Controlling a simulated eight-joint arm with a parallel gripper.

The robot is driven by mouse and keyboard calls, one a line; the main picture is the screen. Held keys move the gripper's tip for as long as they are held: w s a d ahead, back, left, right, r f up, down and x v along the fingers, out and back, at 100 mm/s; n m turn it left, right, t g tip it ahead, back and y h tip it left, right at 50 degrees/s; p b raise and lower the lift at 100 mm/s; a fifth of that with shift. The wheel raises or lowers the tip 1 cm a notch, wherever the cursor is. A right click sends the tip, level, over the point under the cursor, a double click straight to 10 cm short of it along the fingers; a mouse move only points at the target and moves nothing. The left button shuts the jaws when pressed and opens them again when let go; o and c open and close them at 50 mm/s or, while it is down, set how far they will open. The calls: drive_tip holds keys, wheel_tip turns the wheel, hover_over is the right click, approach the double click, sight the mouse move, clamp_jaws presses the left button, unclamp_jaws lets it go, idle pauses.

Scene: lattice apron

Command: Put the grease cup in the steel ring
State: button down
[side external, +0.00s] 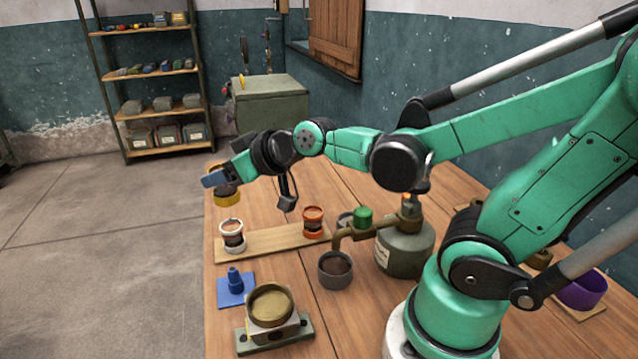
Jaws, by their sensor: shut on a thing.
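My gripper (218,181), with a blue finger showing, is at the far left end of my arm. It is shut on a small yellow cup with a dark top (228,198), which I take to be the grease cup. The cup is held in the air, above and slightly left of a pale, steel-looking ring (232,243) on a wooden board (274,239). A brownish band shows in that ring; I cannot tell whether something sits inside it. The cup and the ring look apart. The far finger is largely hidden.
An orange ring (313,222) stands at the board's right end. A grey cup (335,270) sits below a pipe from a grey-green tank (405,250). A blue piece (235,284) and a brass cup on a block (270,306) stand in front. A purple ring (583,290) is far right.

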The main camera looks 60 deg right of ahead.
drive_tip(key=shift+s+a+r, duration=0.1)
drive_tip(key=shift+a+r, duration=0.25)
drive_tip(key=shift+a, duration=0.25)
drive_tip(key=s+d+r+m+g+h, duration=0.1)
drive_tip(key=d+m+g+h, duration=0.45)
drive_tip(key=d+m, duration=0.4)
drive_tip(key=s+d+m+g+h, duration=0.2)
drive_tip(key=d+m+g+h, duration=0.4)
drive_tip(key=d, duration=0.7)
drive_tip(key=s+d+r+m+g, duration=0.4)
drive_tip(key=s+d+m+g, duration=0.25)
drive_tip(key=d+m, duration=0.2)
drive_tip(key=shift+m+g+y, duration=0.3)
drive_tip(key=shift+g+y, duration=0.05)
drive_tip(key=shift+g, duration=0.05)
drive_tip(key=f, duration=1.3)
drive_tip(key=a+f, duration=0.1)
drive_tip(key=f, duration=0.5)
drive_tip(key=shift+w+f, duration=0.3)
drive_tip(key=shift+f, duration=0.1)
drive_tip(key=shift+f, duration=0.1)
drive_tip(key=shift+c, duration=1.1)
unclamp_jaws()
